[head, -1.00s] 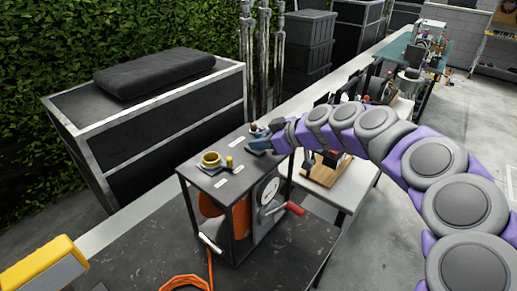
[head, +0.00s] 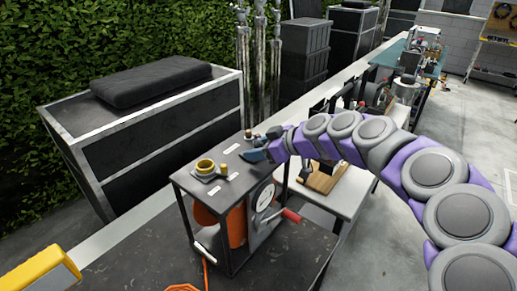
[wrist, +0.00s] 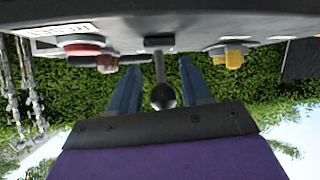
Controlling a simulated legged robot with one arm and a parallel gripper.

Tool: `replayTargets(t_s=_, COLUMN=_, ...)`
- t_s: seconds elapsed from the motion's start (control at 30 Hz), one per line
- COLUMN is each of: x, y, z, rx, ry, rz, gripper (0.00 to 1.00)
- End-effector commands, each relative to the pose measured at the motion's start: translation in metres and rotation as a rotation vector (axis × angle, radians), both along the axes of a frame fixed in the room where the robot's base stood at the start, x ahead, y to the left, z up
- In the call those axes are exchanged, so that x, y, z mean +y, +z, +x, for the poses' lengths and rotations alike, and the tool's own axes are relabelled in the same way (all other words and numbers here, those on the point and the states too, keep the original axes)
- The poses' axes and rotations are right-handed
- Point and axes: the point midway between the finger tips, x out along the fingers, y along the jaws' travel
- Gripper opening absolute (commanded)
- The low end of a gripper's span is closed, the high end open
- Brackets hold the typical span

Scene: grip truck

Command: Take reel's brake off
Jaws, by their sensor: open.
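The reel stand is a dark box frame (head: 224,180) on the bench, with an orange reel (head: 237,226) inside. A white dial and a crank with a red handle (head: 291,215) are on its side. My gripper (head: 255,155) is at the far right part of the stand's top. In the wrist view, its blue fingers (wrist: 158,70) are open, one on each side of a grey lever with a dark ball knob (wrist: 163,96). The knob sits between the fingers with visible gaps. The head view hides this lever behind my gripper. I cannot tell whether it is the brake.
A yellow ring fitting (head: 205,165) stands on the stand's top; a red-collared fitting (wrist: 84,46) is beside the lever in the wrist view. A large black case (head: 150,120) is behind at left. A yellow object (head: 38,272) is at front left. Open floor lies right.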

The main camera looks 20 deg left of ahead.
Motion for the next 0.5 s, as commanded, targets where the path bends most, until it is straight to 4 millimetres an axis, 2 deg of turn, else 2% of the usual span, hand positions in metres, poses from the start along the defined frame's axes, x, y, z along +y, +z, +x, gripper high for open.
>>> replayTargets(t_s=0.13, x=-0.001, y=0.002, z=0.000, rx=-0.001, ry=-0.001, rz=0.000, gripper=0.48)
replayTargets(t_s=0.27, x=-0.012, y=0.009, z=-0.003, rx=-0.002, ry=-0.002, rz=0.001, gripper=0.48)
replayTargets(t_s=0.5, x=-0.057, y=0.036, z=-0.014, rx=-0.003, ry=-0.004, rz=0.007, gripper=0.48)
